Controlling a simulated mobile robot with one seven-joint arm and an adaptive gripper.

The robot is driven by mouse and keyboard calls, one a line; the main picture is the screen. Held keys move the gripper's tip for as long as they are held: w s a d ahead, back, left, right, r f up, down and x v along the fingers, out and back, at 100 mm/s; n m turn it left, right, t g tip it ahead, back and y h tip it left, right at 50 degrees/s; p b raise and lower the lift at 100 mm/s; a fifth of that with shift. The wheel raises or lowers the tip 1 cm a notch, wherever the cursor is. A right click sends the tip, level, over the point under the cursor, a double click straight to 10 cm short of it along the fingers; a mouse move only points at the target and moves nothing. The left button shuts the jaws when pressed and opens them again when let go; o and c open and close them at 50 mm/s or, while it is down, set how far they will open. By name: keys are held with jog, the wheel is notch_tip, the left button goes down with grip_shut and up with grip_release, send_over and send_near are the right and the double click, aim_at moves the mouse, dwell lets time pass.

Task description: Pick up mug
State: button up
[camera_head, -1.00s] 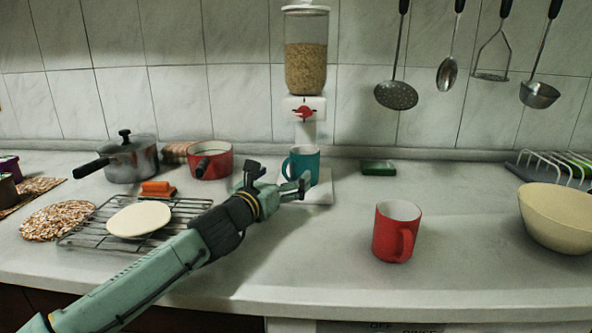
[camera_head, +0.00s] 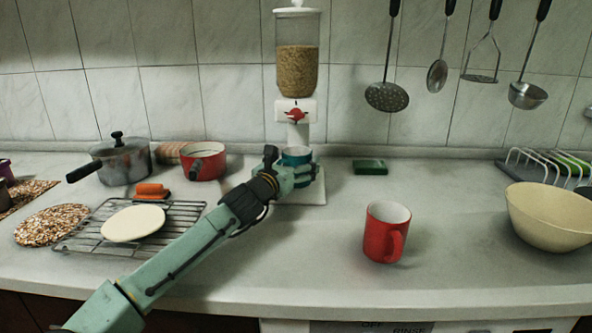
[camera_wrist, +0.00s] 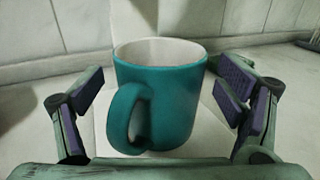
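A teal mug (camera_head: 297,156) with a white inside stands upright on the white base of the dispenser at the back of the counter. My gripper (camera_head: 296,172) is in front of it and hides its lower part in the head view. In the wrist view the teal mug (camera_wrist: 163,95) is between the fingers of my open gripper (camera_wrist: 163,98), with its handle turned toward the camera at the left. Gaps show between the mug and both finger pads. A second mug, red (camera_head: 386,232), stands upright at the counter's front right, away from my gripper.
A grain dispenser (camera_head: 297,70) rises above the teal mug. A wire rack (camera_head: 185,211) with a pale disc (camera_head: 133,223) lies left, below my arm. A red saucepan (camera_head: 205,162), grey pot (camera_head: 122,160), green sponge (camera_head: 370,167) and cream bowl (camera_head: 550,215) stand around.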

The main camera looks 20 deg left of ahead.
jog(key=c, duration=1.6)
jog(key=shift+r, duration=0.1)
jog(key=shift+r, duration=1.45)
jog(key=shift+s+d+r+b, duration=0.15)
jog(key=shift+s+r+b, duration=0.05)
jog(key=shift+r+b, duration=0.1)
jog(key=s+d+b, duration=0.1)
jog(key=s+d, duration=0.1)
jog(key=s, duration=0.2)
jog(key=s+d+r, duration=0.1)
jog(key=s+d, duration=0.2)
jog(key=s, duration=0.1)
jog(key=s+d+b, duration=0.1)
jog(key=s+d, duration=0.2)
jog(key=s, duration=0.2)
jog(key=shift+d+r+b, duration=0.2)
jog(key=shift+d+b, duration=0.05)
jog(key=shift+b, duration=0.1)
